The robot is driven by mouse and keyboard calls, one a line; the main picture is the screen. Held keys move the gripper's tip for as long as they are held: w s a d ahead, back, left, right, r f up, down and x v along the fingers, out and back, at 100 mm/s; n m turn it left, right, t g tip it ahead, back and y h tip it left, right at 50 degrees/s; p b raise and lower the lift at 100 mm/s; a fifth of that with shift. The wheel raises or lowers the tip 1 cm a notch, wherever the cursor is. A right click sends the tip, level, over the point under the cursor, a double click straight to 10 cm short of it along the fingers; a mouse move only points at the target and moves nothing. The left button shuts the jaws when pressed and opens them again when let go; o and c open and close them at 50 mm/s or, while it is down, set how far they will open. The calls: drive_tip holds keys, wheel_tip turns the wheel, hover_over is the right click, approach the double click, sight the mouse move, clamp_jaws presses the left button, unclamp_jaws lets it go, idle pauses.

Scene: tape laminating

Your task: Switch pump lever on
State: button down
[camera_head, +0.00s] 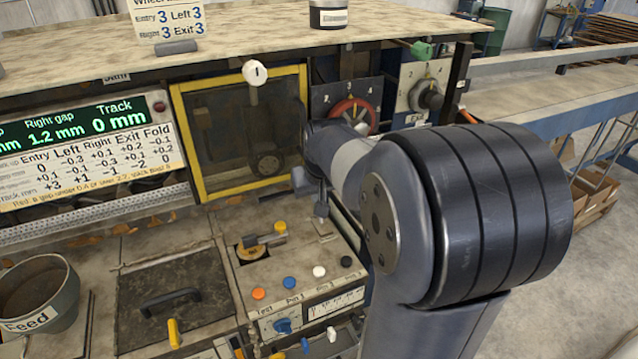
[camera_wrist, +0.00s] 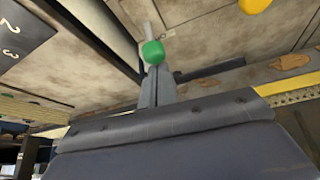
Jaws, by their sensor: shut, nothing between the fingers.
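A green ball knob (camera_wrist: 152,52), on a pale stalk, shows in the wrist view just beyond my fingertips. My gripper (camera_wrist: 158,72) is shut and empty, and its tips overlap the knob's lower edge in the picture. I cannot tell whether they touch. In the head view my gripper (camera_head: 320,210) points down over the right rear of the control panel, beside a small metal plate (camera_head: 322,228); the green knob there is hidden. No label naming the pump lever is readable.
A yellow knob (camera_head: 280,228) stands left of my gripper and several coloured buttons lie in front. Behind are a yellow-framed window (camera_head: 190,140) and a red handwheel (camera_head: 353,116). A second green handle (camera_head: 421,49) is under the upper shelf. A bucket (camera_head: 40,290) stands at left.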

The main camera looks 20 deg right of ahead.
drive_tip(key=shift+w+f, duration=0.15)
drive_tip(key=shift+f, duration=0.25)
drive_tip(key=shift+b, duration=0.35)
drive_tip(key=shift+f+b, duration=0.1)
drive_tip(key=shift+b, duration=0.2)
drive_tip(key=shift+s+t+b, duration=0.2)
drive_tip(key=shift+t+b, duration=0.1)
drive_tip(key=shift+t, duration=0.1)
drive_tip(key=shift+s+b, duration=0.1)
drive_tip(key=shift+b, duration=0.2)
drive_tip(key=shift+s+t+b, duration=0.1)
drive_tip(key=shift+t+b, duration=0.2)
drive_tip(key=shift+b, duration=0.2)
drive_tip(key=s+t+b, duration=0.1)
drive_tip(key=b, duration=0.3)
drive_tip(key=shift+t+b, duration=0.3)
drive_tip(key=shift+b, duration=0.1)
drive_tip(key=s+t+b, duration=0.2)
drive_tip(key=t+b, duration=0.1)
drive_tip(key=b, duration=0.7)
drive_tip(key=shift+s+t, duration=0.1)
drive_tip(key=shift+t, duration=0.2)
drive_tip(key=t+b, duration=0.1)
drive_tip(key=b, duration=0.3)
drive_tip(key=shift+s, duration=0.4)
